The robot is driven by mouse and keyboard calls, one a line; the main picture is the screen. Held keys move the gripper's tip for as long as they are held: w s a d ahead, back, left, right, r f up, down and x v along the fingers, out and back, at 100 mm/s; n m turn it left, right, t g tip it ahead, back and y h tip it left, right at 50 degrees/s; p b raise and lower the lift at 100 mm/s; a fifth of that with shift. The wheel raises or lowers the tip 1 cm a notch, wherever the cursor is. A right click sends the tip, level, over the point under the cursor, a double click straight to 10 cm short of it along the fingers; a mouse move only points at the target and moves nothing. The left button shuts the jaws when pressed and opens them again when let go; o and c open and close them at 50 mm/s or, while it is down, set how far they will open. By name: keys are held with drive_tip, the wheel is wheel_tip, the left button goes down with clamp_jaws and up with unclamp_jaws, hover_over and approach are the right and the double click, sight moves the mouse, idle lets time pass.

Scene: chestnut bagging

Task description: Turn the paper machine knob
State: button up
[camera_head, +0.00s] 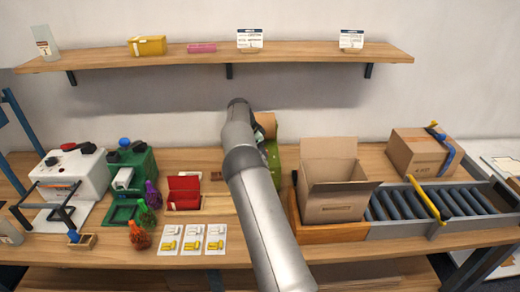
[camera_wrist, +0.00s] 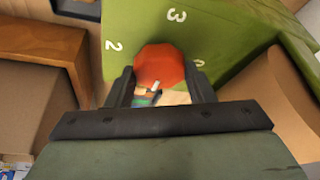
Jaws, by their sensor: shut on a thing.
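The paper machine (camera_wrist: 225,22) is green and fills the top of the wrist view, with a white 2 and 3 printed on its face. Its knob (camera_wrist: 158,62) is orange-red and many-sided. My gripper (camera_wrist: 160,72) is shut on the knob, one dark finger on each side. In the head view, the green paper machine (camera_head: 275,155) stands at mid-table, mostly hidden behind my arm, and the knob and my gripper are hidden there. Brown paper (camera_head: 267,122) shows at its top.
An open cardboard box (camera_head: 335,205) in a wooden tray stands right of the paper machine, beside a roller conveyor (camera_head: 415,206). A closed box (camera_head: 418,152) is behind that. Left are a red container (camera_head: 184,192), net bags (camera_head: 140,236) and white-and-yellow cards (camera_head: 193,240). A shelf (camera_head: 210,55) runs above.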

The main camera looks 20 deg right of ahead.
drive_tip(key=o, duration=1)
drive_tip(key=shift+c, duration=0.2)
drive_tip(key=p+v, duration=0.1)
drive_tip(key=v, duration=1.6)
drive_tip(key=shift+r, duration=0.25)
drive_tip(key=shift+s, duration=0.1)
